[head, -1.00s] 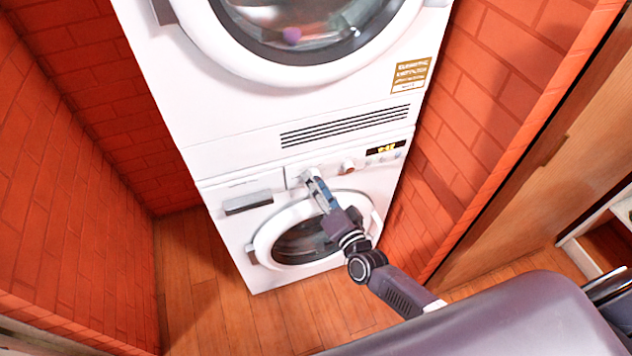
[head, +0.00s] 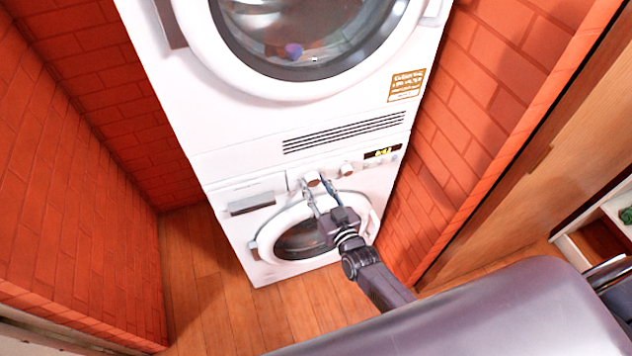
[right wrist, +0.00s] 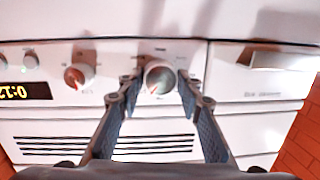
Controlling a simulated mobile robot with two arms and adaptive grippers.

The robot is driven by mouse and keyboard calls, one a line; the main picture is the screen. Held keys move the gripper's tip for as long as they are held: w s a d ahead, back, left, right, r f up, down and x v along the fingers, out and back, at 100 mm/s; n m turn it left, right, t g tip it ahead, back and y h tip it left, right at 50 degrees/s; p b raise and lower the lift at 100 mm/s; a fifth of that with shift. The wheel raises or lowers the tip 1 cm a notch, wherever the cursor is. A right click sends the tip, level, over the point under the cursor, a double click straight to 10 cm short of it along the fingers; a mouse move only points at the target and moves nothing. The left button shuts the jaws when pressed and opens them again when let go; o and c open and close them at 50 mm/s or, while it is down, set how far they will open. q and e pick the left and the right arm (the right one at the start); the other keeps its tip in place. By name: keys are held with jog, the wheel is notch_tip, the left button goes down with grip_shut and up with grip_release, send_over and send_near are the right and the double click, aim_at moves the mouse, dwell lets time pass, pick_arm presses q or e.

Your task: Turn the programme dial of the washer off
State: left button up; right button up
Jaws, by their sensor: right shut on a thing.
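The washer (head: 236,240) is the lower white machine of a stack, with a round door. Its programme dial (head: 312,178) is a round silver-white knob on the control panel. My left gripper is not in view.
A smaller knob (head: 347,169) and a lit display (head: 382,153) are right of the dial in the head view. A drawer handle (head: 251,203) is to its left. Another machine (head: 235,120) stands on top. Brick walls (head: 75,200) flank the stack closely.

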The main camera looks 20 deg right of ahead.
jog(key=n, duration=0.3)
jog(key=shift+h+p, duration=0.3)
jog(key=shift+p, duration=0.05)
jog(key=shift+a+n+h, duration=0.1)
jog(key=shift+n+h, duration=0.2)
jog(key=shift+n, duration=1.4)
jog(key=o, duration=1.2)
jog(key=shift+r, duration=0.1)
jog(key=shift+c, duration=0.2)
jog(key=s+r, duration=0.1)
jog(key=s, duration=1.1)
jog(key=shift+d+r, duration=0.2)
